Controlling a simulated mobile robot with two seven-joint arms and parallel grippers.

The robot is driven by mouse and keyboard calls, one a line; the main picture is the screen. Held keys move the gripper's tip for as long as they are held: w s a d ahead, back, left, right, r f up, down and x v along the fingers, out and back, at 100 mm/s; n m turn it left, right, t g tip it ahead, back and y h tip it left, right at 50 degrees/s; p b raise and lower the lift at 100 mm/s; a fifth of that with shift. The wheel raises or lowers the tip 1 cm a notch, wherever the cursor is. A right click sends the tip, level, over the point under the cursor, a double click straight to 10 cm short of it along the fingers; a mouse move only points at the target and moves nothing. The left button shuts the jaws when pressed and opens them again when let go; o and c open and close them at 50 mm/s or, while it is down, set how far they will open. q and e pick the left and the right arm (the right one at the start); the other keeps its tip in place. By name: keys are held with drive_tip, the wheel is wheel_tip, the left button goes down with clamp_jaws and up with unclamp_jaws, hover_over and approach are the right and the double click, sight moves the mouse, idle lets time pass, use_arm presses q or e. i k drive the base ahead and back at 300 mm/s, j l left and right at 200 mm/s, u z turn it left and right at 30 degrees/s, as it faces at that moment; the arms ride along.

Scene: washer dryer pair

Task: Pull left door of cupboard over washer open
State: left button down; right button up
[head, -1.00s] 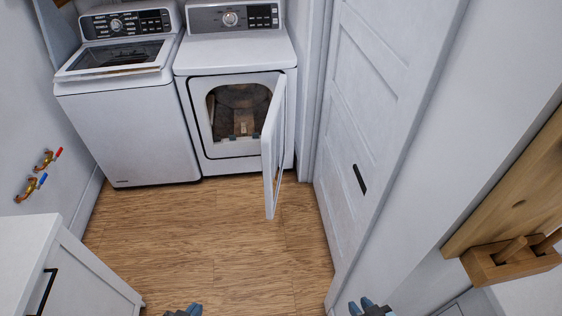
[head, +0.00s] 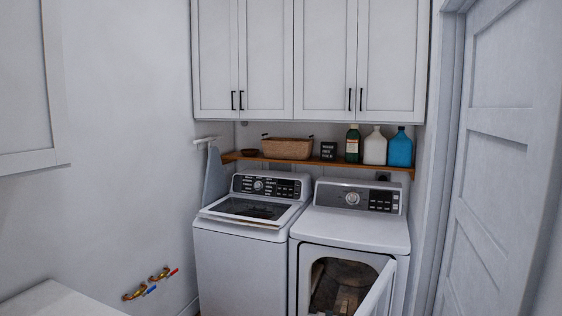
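The cupboard over the washer is white with two shut doors, at the upper middle of the head view. The top-loading washer (head: 240,255) stands below, at the left of the pair. The tops of the cupboard doors are cut off by the picture edge. Neither of my grippers is in view.
A wooden shelf (head: 230,157) with a basket (head: 287,149) and bottles (head: 375,147) runs under the cupboards. The dryer (head: 350,230) has its front door (head: 378,292) standing open. Wall taps (head: 150,283) are at left, a white counter (head: 60,301) at lower left, a room door (head: 490,180) at right.

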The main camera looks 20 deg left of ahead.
sight(214, 30)
drive_tip(key=i+j, duration=0.1)
drive_tip(key=j, duration=0.2)
drive_tip(key=i+j+u, duration=0.1)
drive_tip(key=j, duration=0.2)
drive_tip(key=i+j+u, duration=0.4)
drive_tip(key=i, duration=0.35)
drive_tip(key=i+j+u, duration=0.2)
drive_tip(key=i, duration=0.2)
drive_tip(key=i+l, duration=0.1)
drive_tip(key=i, duration=0.4)
drive_tip(key=i+l, duration=0.1)
drive_tip(key=i, duration=0.4)
drive_tip(key=i+l, duration=0.15)
drive_tip(key=i, duration=0.35)
